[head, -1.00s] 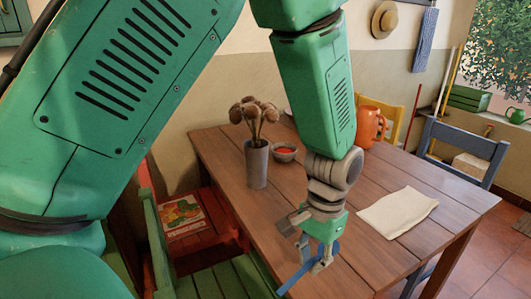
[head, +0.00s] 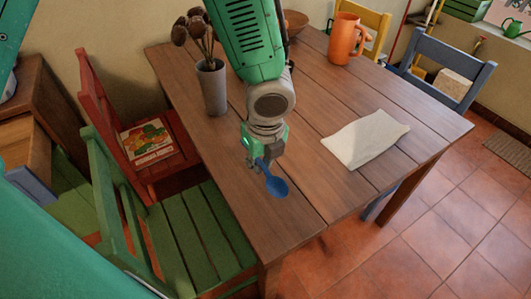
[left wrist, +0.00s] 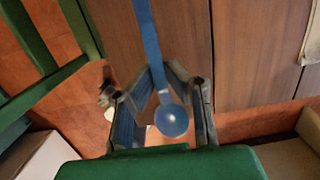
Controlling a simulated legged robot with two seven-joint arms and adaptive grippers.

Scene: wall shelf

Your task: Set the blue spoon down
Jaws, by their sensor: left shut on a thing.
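The blue spoon (head: 276,188) is held by my left gripper (head: 258,166) over the near part of the wooden table (head: 310,185) in the head view. Its bowl shows below and right of the fingers. Whether it touches the tabletop is unclear. In the left wrist view, the spoon's handle (left wrist: 148,32) runs to the top edge and its round end (left wrist: 171,121) sits between the fingers of my left gripper (left wrist: 160,82). The left fingers are shut on the spoon. My right gripper is not in view.
A cream napkin (head: 365,139) lies to the right. A grey vase (head: 212,88) with dried stems and an orange mug (head: 344,40) stand farther back. A green chair (head: 195,230) and red chair (head: 165,175) are at left. The table between gripper and napkin is clear.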

